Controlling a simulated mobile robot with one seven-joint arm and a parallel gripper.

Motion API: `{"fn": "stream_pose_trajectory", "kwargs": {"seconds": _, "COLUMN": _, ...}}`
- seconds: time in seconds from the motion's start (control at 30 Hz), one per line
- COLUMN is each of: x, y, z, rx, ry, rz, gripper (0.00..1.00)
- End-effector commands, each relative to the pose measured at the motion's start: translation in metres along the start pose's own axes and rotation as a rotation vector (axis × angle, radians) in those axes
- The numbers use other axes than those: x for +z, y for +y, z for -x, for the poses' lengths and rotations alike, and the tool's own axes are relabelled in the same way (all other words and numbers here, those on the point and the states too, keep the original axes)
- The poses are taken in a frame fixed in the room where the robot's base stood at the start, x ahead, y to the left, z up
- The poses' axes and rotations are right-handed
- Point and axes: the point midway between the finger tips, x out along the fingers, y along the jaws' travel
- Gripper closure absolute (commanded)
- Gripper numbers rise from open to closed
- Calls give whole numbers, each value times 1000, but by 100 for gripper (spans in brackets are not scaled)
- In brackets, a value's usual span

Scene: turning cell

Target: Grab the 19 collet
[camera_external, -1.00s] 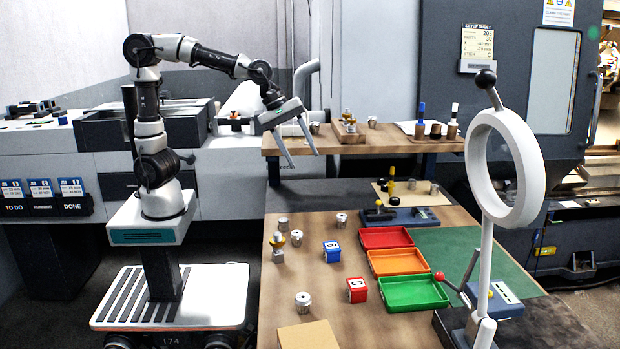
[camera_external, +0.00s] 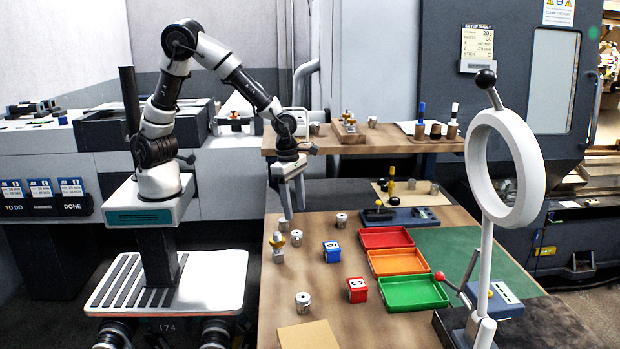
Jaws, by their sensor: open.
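Several silver, collet-like cylinders stand on the wooden table: one at the back left (camera_external: 283,225), one just right of it (camera_external: 296,238), one further right (camera_external: 341,220) and one near the front (camera_external: 303,301). Another silver piece (camera_external: 278,256) has a brass-coloured part on top. No size marks are readable, so I cannot tell which is the 19 collet. My gripper (camera_external: 295,212) points down over the table's back left edge, open and empty. Its fingertips are close to the back left cylinder in the picture; contact or height is unclear.
Blue (camera_external: 332,252) and red (camera_external: 357,290) cubes stand mid-table. Red (camera_external: 386,238), orange (camera_external: 397,262) and green (camera_external: 413,293) trays lie right of them. A raised wooden shelf (camera_external: 400,146) holds more parts behind. A white ring stand (camera_external: 480,155) rises at the right.

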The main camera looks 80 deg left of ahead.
Motion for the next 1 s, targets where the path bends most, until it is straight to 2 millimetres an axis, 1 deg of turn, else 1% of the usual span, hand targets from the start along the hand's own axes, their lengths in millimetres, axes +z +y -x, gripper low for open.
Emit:
{"fn": "stream_pose_trajectory", "kwargs": {"seconds": 0.03, "x": -2, "y": 1, "z": -14, "rx": 0, "ry": 5, "rz": 1, "gripper": 49}}
{"fn": "stream_pose_trajectory", "kwargs": {"seconds": 0.1, "x": -2, "y": 0, "z": -28, "rx": -1, "ry": 4, "rz": 2, "gripper": 49}}
{"fn": "stream_pose_trajectory", "kwargs": {"seconds": 0.2, "x": -1, "y": 0, "z": -42, "rx": -1, "ry": 3, "rz": 0, "gripper": 49}}
{"fn": "stream_pose_trajectory", "kwargs": {"seconds": 0.47, "x": -2, "y": 0, "z": -60, "rx": 0, "ry": 1, "rz": 0, "gripper": 49}}
{"fn": "stream_pose_trajectory", "kwargs": {"seconds": 0.63, "x": -9, "y": -2, "z": -86, "rx": -1, "ry": 3, "rz": 1, "gripper": 49}}
{"fn": "stream_pose_trajectory", "kwargs": {"seconds": 0.7, "x": -9, "y": -2, "z": -95, "rx": 0, "ry": 2, "rz": 0, "gripper": 49}}
{"fn": "stream_pose_trajectory", "kwargs": {"seconds": 0.83, "x": -7, "y": -2, "z": -104, "rx": 0, "ry": -1, "rz": -1, "gripper": 49}}
{"fn": "stream_pose_trajectory", "kwargs": {"seconds": 1.0, "x": -7, "y": -2, "z": -104, "rx": 0, "ry": -1, "rz": -1, "gripper": 49}}
